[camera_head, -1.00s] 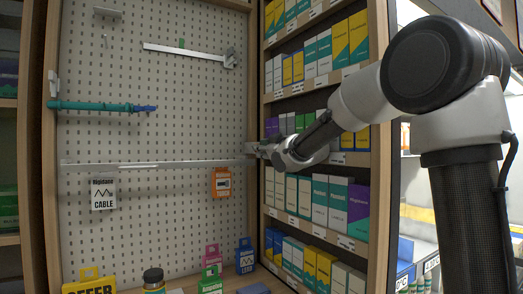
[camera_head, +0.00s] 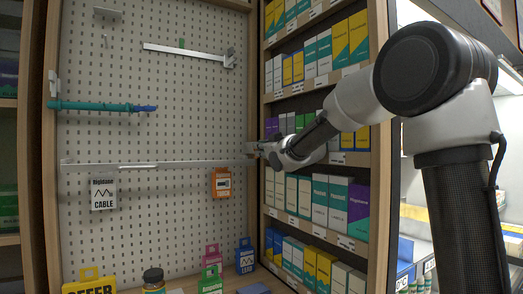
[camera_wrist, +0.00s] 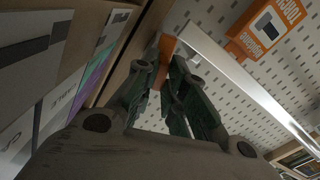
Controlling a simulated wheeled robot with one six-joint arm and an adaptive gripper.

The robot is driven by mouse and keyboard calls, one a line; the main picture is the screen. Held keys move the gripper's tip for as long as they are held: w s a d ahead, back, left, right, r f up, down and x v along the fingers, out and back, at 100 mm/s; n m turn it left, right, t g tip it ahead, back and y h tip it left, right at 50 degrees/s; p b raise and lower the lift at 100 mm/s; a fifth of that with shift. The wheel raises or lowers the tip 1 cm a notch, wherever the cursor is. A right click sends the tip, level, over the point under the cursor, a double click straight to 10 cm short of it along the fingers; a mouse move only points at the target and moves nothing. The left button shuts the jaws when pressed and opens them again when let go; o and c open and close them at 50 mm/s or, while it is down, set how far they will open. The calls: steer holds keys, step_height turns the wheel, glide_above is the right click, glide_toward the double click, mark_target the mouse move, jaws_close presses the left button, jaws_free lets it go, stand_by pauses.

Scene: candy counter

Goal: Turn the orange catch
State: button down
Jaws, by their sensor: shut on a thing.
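The orange catch (camera_wrist: 167,46) shows in the wrist view at the end of a pale metal bar (camera_wrist: 245,82). My gripper (camera_wrist: 160,66) has its fingertips closed around the catch, which sits between them and is partly covered by them. In the head view my gripper (camera_head: 262,149) is at the right end of the long bar (camera_head: 160,163), beside the wooden upright. The catch itself is hidden by the gripper there.
An orange packet (camera_head: 221,183) and a white cable packet (camera_head: 103,192) hang below the bar on the pegboard (camera_head: 150,120). Shelves of boxes (camera_head: 320,190) stand close on the right. A teal rod (camera_head: 100,106) is above left.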

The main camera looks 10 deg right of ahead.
steer(key=shift+m, duration=1.3)
steer(key=c, duration=1.7)
jaws_free()
steer(key=shift+s, duration=0.15)
steer(key=shift+v, duration=2.35)
